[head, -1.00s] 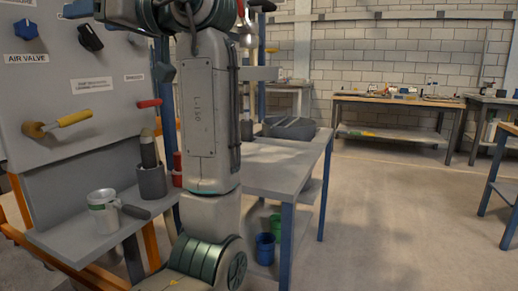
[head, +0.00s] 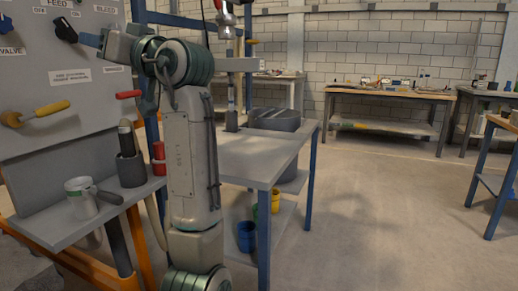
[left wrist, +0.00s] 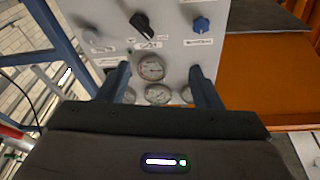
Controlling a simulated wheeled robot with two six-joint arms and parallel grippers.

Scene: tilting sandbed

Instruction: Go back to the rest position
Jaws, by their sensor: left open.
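My left gripper (left wrist: 160,82) is open in the left wrist view, with its two dark fingers apart and nothing seen between them. It faces a grey panel (left wrist: 178,50) with several round gauges (left wrist: 151,68), a black knob (left wrist: 143,24) and a blue knob (left wrist: 201,24). Whether the fingers touch the panel I cannot tell. In the head view my left arm stands upright in front of the bench, and its end reaches left toward the same panel (head: 85,105). My right gripper is not in view.
A shelf below the panel holds a mug (head: 82,198) and a dark grey cup (head: 131,170). A yellow-handled lever (head: 45,110) and a red handle (head: 128,94) stick out from the panel. A grey bench (head: 255,165) stands behind my arm. The floor (head: 370,210) at right is clear.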

